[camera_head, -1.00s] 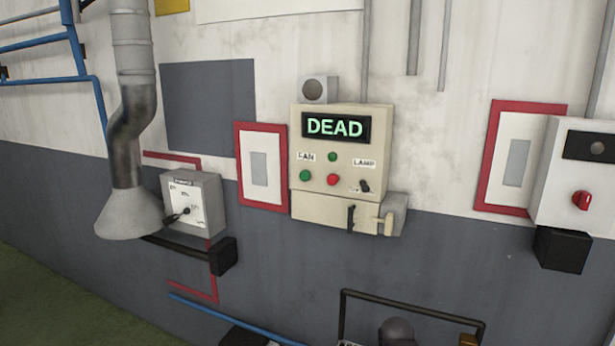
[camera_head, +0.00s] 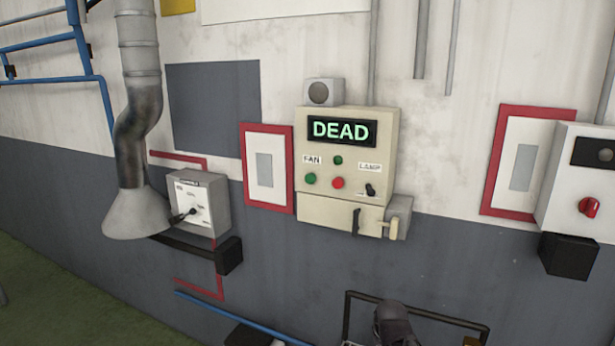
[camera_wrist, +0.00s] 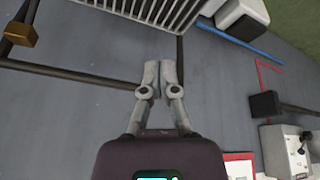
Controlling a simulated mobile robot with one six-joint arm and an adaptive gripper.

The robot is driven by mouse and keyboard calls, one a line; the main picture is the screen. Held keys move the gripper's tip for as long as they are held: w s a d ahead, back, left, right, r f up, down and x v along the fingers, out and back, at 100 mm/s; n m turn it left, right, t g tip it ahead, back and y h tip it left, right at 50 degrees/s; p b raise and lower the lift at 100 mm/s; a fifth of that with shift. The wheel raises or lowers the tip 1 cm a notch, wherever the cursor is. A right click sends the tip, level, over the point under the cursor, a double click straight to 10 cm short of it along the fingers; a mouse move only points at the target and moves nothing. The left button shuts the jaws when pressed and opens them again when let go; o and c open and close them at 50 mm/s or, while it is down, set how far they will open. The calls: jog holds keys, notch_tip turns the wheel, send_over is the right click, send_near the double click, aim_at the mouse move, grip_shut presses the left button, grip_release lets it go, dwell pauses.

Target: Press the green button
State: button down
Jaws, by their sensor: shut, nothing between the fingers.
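The green button (camera_head: 310,178) is on the lower left of a beige control box (camera_head: 385,140) on the wall, below a FAN label. A red button (camera_head: 338,183) is right beside it. A smaller dark green round piece (camera_head: 338,160) is above them; I cannot tell if it is a button or a lamp. My gripper (camera_wrist: 158,76) is shut and empty in the wrist view, in front of the grey lower wall. A dark part of my arm (camera_head: 394,323) shows low in the head view, below the box. The green button is not visible in the wrist view.
A dark pipe frame (camera_head: 365,294) runs below. A grey dial box (camera_head: 196,203) and a duct hood (camera_head: 138,214) are left; a white box (camera_head: 570,175) is right.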

jog(key=w+a+r+n+t+p, duration=0.25)
jog(key=w+a+r+t, duration=0.3)
jog(key=w+r, duration=0.55)
jog(key=n+t+y+p, duration=0.7)
jog(key=t+y, duration=0.2)
jog(key=t, duration=0.1)
send_near(310, 179)
jog(key=s+a+r, duration=0.3)
jog(key=a, duration=0.5)
jog(key=shift+w+f+m, duration=0.1)
jog(key=shift+f+m, duration=0.15)
jog(key=shift+w, duration=0.15)
jog(key=shift+w+d, duration=0.5)
jog(key=shift+w, duration=0.85)
jog(key=shift+w+d, duration=0.55)
jog(key=shift+w, duration=0.75)
jog(key=shift+w+d, duration=0.5)
jog(key=shift+w, duration=0.85)
